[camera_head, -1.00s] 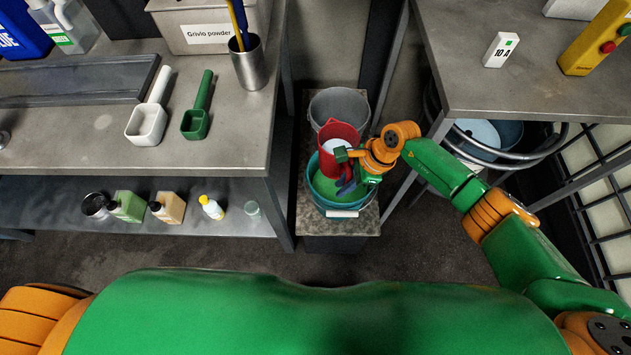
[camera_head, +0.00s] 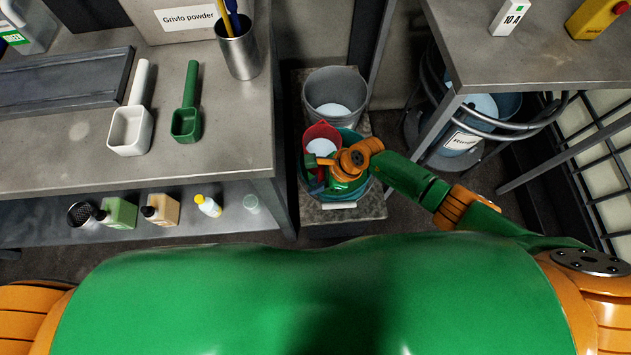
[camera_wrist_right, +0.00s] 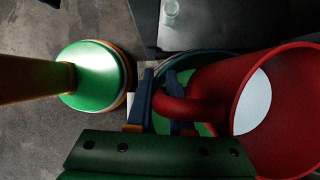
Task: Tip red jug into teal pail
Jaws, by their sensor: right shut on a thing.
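The red jug (camera_head: 309,133) is over the left part of the teal pail (camera_head: 357,138), with white contents showing inside its mouth. In the right wrist view the jug (camera_wrist_right: 217,80) lies to the right of the fingers. My right gripper (camera_head: 320,172) is shut on the jug's handle; the blue fingers (camera_wrist_right: 166,104) sit on either side of it. The pail's rim (camera_wrist_right: 226,56) and green contents show behind the jug in the wrist view. My wrist hides much of the pail in the head view. I cannot tell the jug's exact tilt. My left gripper is not in view.
A grey bucket (camera_head: 350,85) with pale contents stands just behind the pail on a low plinth (camera_head: 372,203). A bench (camera_head: 230,125) with scoops and a steel cup (camera_head: 238,55) is at the left. Another table (camera_head: 520,65) stands at the right.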

